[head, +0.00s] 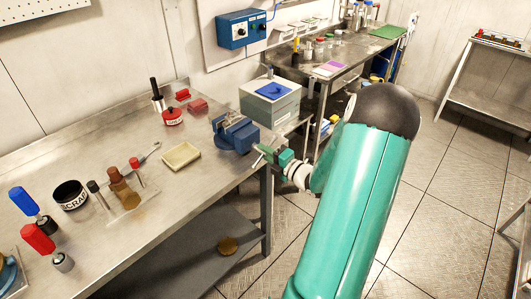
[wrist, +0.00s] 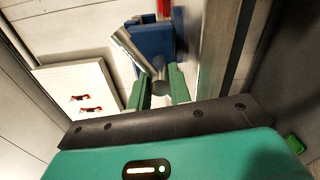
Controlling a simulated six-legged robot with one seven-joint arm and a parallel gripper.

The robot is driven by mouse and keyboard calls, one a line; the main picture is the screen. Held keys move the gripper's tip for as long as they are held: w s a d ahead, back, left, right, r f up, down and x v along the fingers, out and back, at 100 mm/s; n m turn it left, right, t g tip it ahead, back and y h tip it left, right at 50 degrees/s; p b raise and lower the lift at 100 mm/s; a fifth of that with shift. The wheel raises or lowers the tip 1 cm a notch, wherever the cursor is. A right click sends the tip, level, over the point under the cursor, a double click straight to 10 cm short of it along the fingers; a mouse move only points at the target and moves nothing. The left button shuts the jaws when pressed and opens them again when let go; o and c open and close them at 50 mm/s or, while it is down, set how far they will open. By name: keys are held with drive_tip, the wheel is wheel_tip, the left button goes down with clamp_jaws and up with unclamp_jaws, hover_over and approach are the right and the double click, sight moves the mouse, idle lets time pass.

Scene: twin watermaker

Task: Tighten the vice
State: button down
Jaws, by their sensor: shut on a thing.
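The blue vice (head: 238,136) is mounted at the right end of the steel workbench. My gripper (head: 268,153) is at its right side, where the handle (head: 259,149) is small and mostly hidden in the head view. In the wrist view, the blue vice body (wrist: 155,40) is beyond my green fingers. The silver handle bar (wrist: 131,46) runs tilted from upper left to a round end between the fingertips. My gripper (wrist: 160,84) is shut on the handle near that end. The vice jaws' gap cannot be judged clearly.
A pale yellow tray (head: 181,156), a wrench (head: 149,153) and a red tin (head: 173,117) lie left of the vice. A grey box (head: 270,100) stands behind it. A second bench (head: 340,58) is farther back. Open tiled floor (head: 440,170) is on the right.

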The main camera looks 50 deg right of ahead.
drive_tip(key=m, duration=0.3)
drive_tip(key=shift+m, duration=2.2)
drive_tip(key=c, duration=1.2)
unclamp_jaws()
drive_tip(key=shift+c, duration=0.2)
drive_tip(key=shift+s, duration=0.1)
drive_tip(key=s, duration=1.3)
drive_tip(key=shift+s+d, duration=0.15)
drive_tip(key=shift+s, duration=0.15)
